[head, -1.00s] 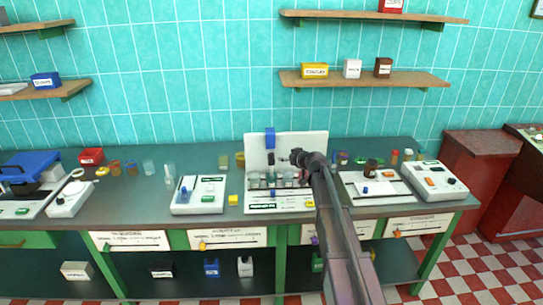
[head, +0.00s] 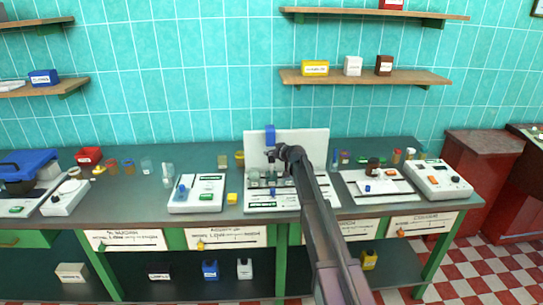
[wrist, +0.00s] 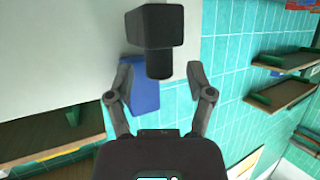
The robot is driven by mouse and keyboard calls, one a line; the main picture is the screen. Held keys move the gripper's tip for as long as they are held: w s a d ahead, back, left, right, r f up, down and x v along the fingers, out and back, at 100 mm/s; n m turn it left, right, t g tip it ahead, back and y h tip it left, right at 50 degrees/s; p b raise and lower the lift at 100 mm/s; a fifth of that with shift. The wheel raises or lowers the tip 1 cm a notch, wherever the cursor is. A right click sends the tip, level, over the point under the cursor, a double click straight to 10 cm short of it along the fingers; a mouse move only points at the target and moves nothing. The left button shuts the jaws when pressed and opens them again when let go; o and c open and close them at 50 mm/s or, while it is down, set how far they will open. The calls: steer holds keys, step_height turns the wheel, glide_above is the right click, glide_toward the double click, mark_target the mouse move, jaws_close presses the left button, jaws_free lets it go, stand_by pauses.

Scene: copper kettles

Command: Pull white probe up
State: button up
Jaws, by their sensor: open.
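A bench device with a white back panel (head: 310,147) stands mid-bench, with a blue block (head: 269,135) at its upper left. My gripper (wrist: 152,83) is open, its two fingers spread. In the wrist view a dark block with a short dark cylinder (wrist: 158,62) reaches between the fingertips, with a gap on each side. The blue block (wrist: 142,92) shows behind the fingers. In the head view my gripper (head: 271,157) is small and dark in front of the panel, below the blue block. I cannot make out a white probe; my arm hides part of the device.
Another white device (head: 440,180) stands at the right. Two wall shelves, the lower one (head: 365,78) holding small boxes, hang above the bench's right half.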

steer(key=shift+w+a+f, duration=0.15)
steer(key=shift+w+a, duration=0.05)
steer(key=shift+w, duration=0.2)
steer(key=shift+c, duration=0.2)
jaws_close()
step_height(320, 180, up, 7)
steer(key=p, duration=0.7)
steer(key=shift+r, duration=0.2)
steer(key=shift+o, duration=0.2)
jaws_free()
steer(key=shift+f, duration=0.1)
